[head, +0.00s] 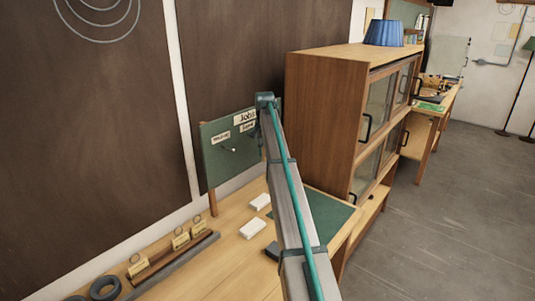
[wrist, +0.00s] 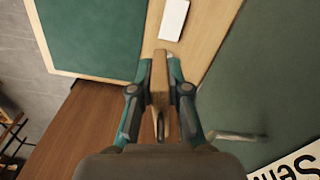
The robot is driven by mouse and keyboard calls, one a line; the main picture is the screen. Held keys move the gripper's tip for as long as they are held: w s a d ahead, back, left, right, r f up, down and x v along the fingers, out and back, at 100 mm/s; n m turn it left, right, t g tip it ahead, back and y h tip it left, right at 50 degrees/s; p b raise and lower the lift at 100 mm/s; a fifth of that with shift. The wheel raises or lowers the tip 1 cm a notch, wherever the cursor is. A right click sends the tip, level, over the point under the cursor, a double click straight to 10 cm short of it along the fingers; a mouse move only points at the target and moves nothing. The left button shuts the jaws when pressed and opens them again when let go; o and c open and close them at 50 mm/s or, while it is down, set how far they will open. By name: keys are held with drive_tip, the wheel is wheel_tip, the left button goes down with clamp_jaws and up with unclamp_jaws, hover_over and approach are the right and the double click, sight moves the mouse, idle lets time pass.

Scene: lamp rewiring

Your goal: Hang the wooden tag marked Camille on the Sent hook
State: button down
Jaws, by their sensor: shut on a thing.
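My gripper (wrist: 159,72) is shut on a wooden tag (wrist: 159,92), seen edge-on in the wrist view with a ring at its lower end; its lettering cannot be read. In the wrist view, a metal hook (wrist: 236,136) sticks out of the green board to the right of the tag, apart from it. A white label (wrist: 292,168) showing "Sen" is beside that hook. In the head view, the green board (head: 215,170) carries a "Jobs" sign (head: 245,117), two smaller labels and a hook at left (head: 229,149). My arm hides the gripper, tag and board's right part there.
Several ringed tags (head: 181,239) stand on a wooden rack (head: 180,262) at the bench's left. White cards (head: 254,227) and a green mat (head: 329,219) lie on the bench. A tall wooden cabinet (head: 325,125) stands just right of the board.

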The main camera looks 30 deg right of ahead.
drive_tip(key=w+a+f, duration=0.1)
drive_tip(key=w+a, duration=0.1)
drive_tip(key=w, duration=0.3)
drive_tip(key=shift+w+a+f+b, duration=0.3)
drive_tip(key=shift+w+b, duration=0.1)
drive_tip(key=shift+b, duration=0.05)
idle(0.5)
idle(0.5)
drive_tip(key=c, duration=1.1)
unclamp_jaws()
drive_tip(key=shift+o, duration=0.2)
drive_tip(key=shift+r, duration=0.1)
